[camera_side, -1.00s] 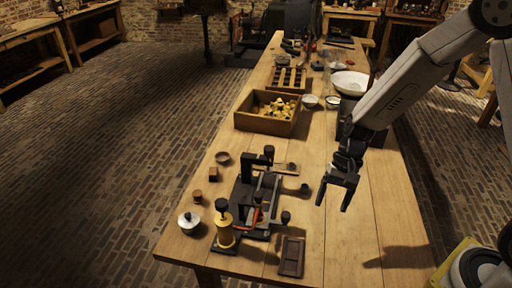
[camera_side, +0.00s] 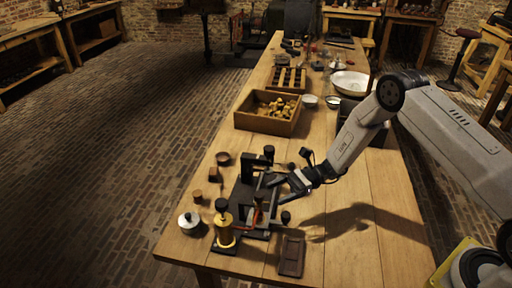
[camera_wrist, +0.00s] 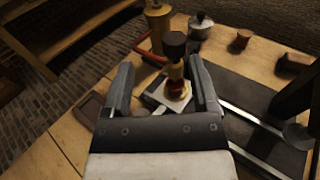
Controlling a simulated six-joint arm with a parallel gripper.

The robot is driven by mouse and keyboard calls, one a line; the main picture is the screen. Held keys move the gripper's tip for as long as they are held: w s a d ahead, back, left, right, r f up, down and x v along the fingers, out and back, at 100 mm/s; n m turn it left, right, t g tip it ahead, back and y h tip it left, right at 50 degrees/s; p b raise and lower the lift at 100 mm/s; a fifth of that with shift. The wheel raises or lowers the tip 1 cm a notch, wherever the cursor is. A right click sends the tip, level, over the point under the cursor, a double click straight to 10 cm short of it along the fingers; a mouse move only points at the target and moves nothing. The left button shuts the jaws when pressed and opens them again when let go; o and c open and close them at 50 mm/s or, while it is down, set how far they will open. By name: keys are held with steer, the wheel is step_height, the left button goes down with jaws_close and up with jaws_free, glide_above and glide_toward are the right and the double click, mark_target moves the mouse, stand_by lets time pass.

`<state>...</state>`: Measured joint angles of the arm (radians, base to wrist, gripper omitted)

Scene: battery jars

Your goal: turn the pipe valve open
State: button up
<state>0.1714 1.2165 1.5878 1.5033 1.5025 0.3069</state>
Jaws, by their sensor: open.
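In the wrist view a black knob (camera_wrist: 174,45) on a short brass and red stem stands on a pale square plate (camera_wrist: 168,95); it looks like the pipe valve. A red pipe (camera_wrist: 148,57) runs beside it toward a yellow cylinder (camera_wrist: 157,24). My gripper (camera_wrist: 161,63) is open, its fingers on either side of the knob in this picture; I cannot tell whether they touch it. In the side view my gripper (camera_side: 275,188) reaches in from the right, over the black rig with the red pipe (camera_side: 257,215) and yellow cylinder (camera_side: 224,227). The valve is hard to pick out there.
A white-lidded pot (camera_side: 189,222) and small brown blocks stand left of the rig. A dark tray (camera_side: 291,256) lies in front. Black posts (camera_side: 268,154) rise at the rig's back. A wooden box (camera_side: 268,113) of yellow pieces stands behind.

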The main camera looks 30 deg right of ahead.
mark_target(259, 198)
steer(key=shift+w+d+f+m+t+y, duration=0.25)
steer(key=shift+w+f+m+t+y, duration=0.15)
steer(key=shift+w+m+t, duration=0.25)
steer(key=shift+a, duration=0.15)
steer(key=shift+w+a, duration=0.25)
steer(key=shift+a, duration=1)
steer(key=shift+w+a, duration=0.2)
steer(key=shift+a, duration=1)
steer(key=shift+w+a, duration=0.25)
steer(key=shift+a, duration=1)
jaws_close()
